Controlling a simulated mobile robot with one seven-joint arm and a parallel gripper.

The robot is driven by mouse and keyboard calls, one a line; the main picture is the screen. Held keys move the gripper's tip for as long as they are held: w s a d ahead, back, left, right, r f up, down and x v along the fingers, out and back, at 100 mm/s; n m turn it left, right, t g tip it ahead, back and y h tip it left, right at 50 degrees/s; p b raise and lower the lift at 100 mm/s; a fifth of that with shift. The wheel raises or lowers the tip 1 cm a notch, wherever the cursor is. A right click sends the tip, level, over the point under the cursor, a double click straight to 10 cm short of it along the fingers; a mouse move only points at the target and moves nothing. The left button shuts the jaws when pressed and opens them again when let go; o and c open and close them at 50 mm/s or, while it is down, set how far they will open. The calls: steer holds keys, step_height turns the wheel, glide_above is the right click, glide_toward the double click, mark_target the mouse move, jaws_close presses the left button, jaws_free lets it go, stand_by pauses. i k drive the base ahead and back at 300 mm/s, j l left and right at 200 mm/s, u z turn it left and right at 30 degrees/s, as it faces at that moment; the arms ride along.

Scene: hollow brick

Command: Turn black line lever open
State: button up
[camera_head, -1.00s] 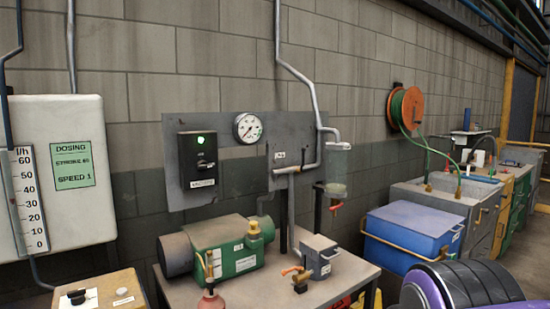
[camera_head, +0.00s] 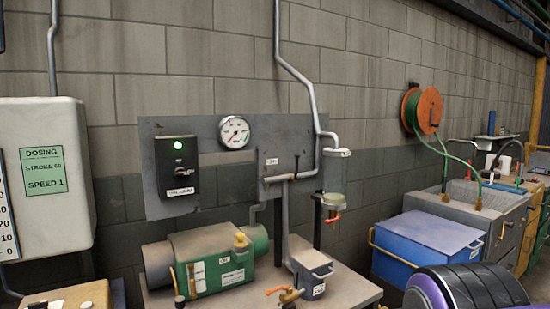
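A small black lever (camera_head: 296,164) stands roughly upright on the grey pipe at the right part of the wall panel, beside a small white label (camera_head: 271,161) whose text is too small to read. An orange-red handle (camera_head: 333,217) sits under the bowl. My gripper is not in view.
The grey panel (camera_head: 228,165) also carries a gauge (camera_head: 234,132) and a black switch box (camera_head: 177,170) with a green light. Below, a table holds a green pump (camera_head: 215,260), a grey box (camera_head: 311,272) and an orange-handled valve (camera_head: 287,294). A blue chest (camera_head: 427,238) stands to the right.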

mark_target(297, 168)
steer(key=i+l+u, duration=0.1)
steer(key=l, duration=0.3)
steer(key=i+l, duration=0.25)
steer(key=i+l+u, duration=0.15)
steer(key=l, duration=0.35)
steer(key=i+l+u, duration=0.1)
steer(key=l, duration=0.3)
steer(key=i, duration=0.05)
